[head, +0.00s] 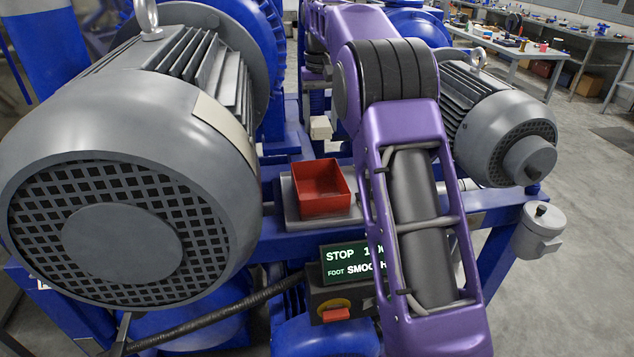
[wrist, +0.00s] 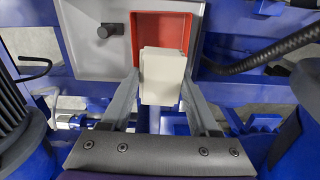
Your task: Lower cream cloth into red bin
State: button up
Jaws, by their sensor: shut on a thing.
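The cream cloth (head: 320,128) looks like a small folded block. In the wrist view the cloth (wrist: 162,75) sits between the two fingers of my gripper (wrist: 161,88), which is shut on it. The red bin (head: 321,190) is an open square box, empty as far as I can see. In the head view the cloth is raised behind the bin's far edge, apart from it. In the wrist view the red bin (wrist: 150,28) lies beyond the cloth, which covers part of its interior and near side.
The bin stands on a grey plate (head: 292,207) on a blue frame. A large grey motor (head: 130,190) stands close on the left, another motor (head: 500,115) on the right. A black cable (wrist: 270,55) runs beside the bin. A display (head: 350,262) is below the bin.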

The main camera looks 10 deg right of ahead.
jog(key=shift+w+r, duration=0.5)
jog(key=shift+w, duration=0.1)
send_over(319, 187)
jog(key=s, duration=0.4)
notch_tip(319, 187, down, 10)
jog(key=shift+s+a+r, duration=0.1)
jog(key=shift+s+a, duration=0.05)
jog(key=shift+a, duration=0.25)
jog(key=shift+f+b, duration=1.3)
jog(key=shift+f, duration=1.9)
jog(key=shift+f+b, duration=1.1)
jog(key=shift+f, duration=1.4)
jog(key=o, duration=1.3)
jog(key=shift+c, duration=0.2)
